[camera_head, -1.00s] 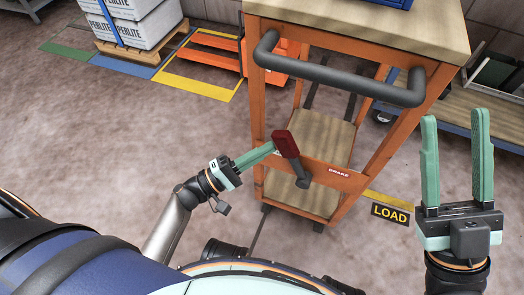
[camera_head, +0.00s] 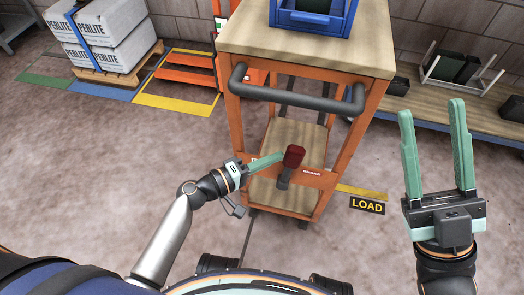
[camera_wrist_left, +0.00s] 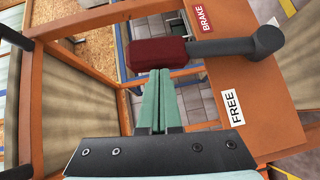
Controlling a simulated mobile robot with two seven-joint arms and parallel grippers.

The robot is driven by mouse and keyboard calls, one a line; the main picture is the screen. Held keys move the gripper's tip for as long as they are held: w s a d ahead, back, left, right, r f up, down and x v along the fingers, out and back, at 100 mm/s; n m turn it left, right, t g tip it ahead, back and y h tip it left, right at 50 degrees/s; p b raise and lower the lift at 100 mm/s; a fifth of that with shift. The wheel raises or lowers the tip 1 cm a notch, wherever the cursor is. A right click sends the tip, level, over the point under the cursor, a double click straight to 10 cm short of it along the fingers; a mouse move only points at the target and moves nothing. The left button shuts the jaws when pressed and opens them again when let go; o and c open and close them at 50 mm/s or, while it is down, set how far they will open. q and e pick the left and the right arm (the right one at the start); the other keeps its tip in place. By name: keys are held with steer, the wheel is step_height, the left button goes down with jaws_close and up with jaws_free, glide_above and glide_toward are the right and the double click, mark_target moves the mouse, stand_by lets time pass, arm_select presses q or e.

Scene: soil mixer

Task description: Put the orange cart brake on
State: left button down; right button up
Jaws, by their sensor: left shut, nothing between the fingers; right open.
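The orange cart (camera_head: 345,120) stands in front of me, with a grey push handle and wooden shelves. Its brake lever has a dark red grip (camera_head: 294,157) and a dark grey arm (camera_head: 283,178) on the lower orange crossbar. In the left wrist view the red grip (camera_wrist_left: 157,54) lies across the tips of my left gripper (camera_wrist_left: 158,78), apparently touching. The lever's pivot (camera_wrist_left: 265,41) is beside the BRAKE label (camera_wrist_left: 202,17); a FREE label (camera_wrist_left: 233,107) sits lower on the panel. My left gripper (camera_head: 280,158) is shut and empty. My right gripper (camera_head: 432,112) is open, empty, and away from the cart.
A blue bin (camera_head: 312,18) stands on the cart top. Perlite bags (camera_head: 110,25) sit on a pallet at back left. A low bench (camera_head: 430,115) is behind right. A LOAD sign (camera_head: 367,205) marks the floor. Floor to the left is clear.

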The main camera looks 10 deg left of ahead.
mark_target(299, 162)
arm_select(q)
steer(key=shift+m+g+y, duration=0.3)
steer(key=shift+m+y, duration=0.4)
steer(key=shift+m, duration=0.1)
steer(key=d+p, duration=0.1)
steer(key=d, duration=0.1)
steer(key=d+p, duration=0.2)
steer(key=shift+s+d+r, duration=0.1)
steer(key=shift+d+r, duration=0.1)
steer(key=shift+d, duration=0.35)
steer(key=shift+d+f, duration=0.1)
steer(key=shift+d, duration=0.05)
arm_select(e)
steer(key=w+f+m+g+h, duration=0.1)
steer(key=w+f+m+h, duration=0.1)
steer(key=f, duration=0.3)
steer(key=w+d+f+m+g+h, duration=0.1)
steer(key=w+f+m+g+h, duration=0.1)
steer(key=f, duration=0.4)
steer(key=w+f+m+g+h, duration=0.1)
steer(key=w+f+m+h, duration=0.2)
steer(key=f+h, duration=0.3)
steer(key=shift+w+d+m, duration=0.15)
steer(key=shift+d+m, duration=0.2)
steer(key=shift+m, duration=0.15)
arm_select(q)
steer(key=shift+s+d, duration=0.1)
steer(key=shift+d, duration=0.05)
arm_select(e)
steer(key=shift+g, duration=0.3)
